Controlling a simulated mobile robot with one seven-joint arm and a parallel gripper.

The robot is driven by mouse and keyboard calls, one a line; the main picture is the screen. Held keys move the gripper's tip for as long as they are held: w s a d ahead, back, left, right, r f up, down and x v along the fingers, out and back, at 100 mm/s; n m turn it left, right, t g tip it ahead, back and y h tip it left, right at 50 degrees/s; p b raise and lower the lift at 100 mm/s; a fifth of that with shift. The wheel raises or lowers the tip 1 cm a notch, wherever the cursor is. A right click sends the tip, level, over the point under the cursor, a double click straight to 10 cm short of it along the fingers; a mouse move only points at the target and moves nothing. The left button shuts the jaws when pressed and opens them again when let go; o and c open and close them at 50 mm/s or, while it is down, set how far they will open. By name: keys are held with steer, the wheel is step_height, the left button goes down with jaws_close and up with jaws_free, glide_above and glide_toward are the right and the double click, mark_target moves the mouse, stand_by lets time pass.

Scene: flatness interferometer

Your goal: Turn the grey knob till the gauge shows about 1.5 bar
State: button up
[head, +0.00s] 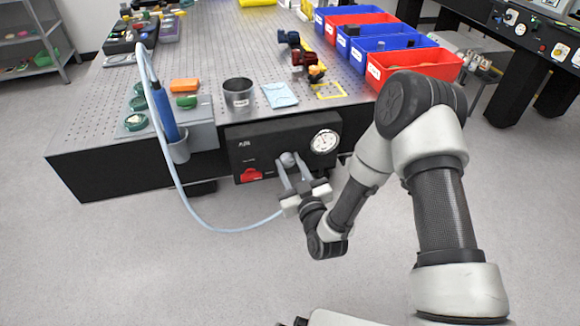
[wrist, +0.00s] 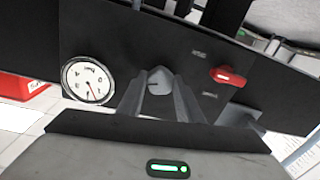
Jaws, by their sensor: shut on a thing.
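The grey knob (head: 287,159) sits on the front of a black panel (head: 262,139) below the table edge. In the wrist view the knob (wrist: 159,83) shows between the two fingers. My gripper (head: 292,170) is shut on the knob, with a finger on either side of it. The round white gauge (head: 324,141) is on the panel to the right of the knob in the head view. In the wrist view the gauge (wrist: 89,80) is at the left, tilted, with a red needle. Its numbers are too small to read surely.
A red lever or handle (head: 251,174) is on the panel at its lower left. A pale blue hose (head: 188,203) hangs from a blue holder and passes beside my gripper. A metal cup (head: 238,97) and a red bin (head: 411,66) stand on the table (head: 110,147). The floor in front is clear.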

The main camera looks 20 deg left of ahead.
steer(key=o, duration=1)
steer(key=shift+o, duration=0.2)
steer(key=shift+s, duration=0.15)
steer(key=p+v, duration=0.1)
steer(key=v, duration=1.6)
steer(key=shift+s+d, duration=0.1)
steer(key=shift+r, duration=0.1)
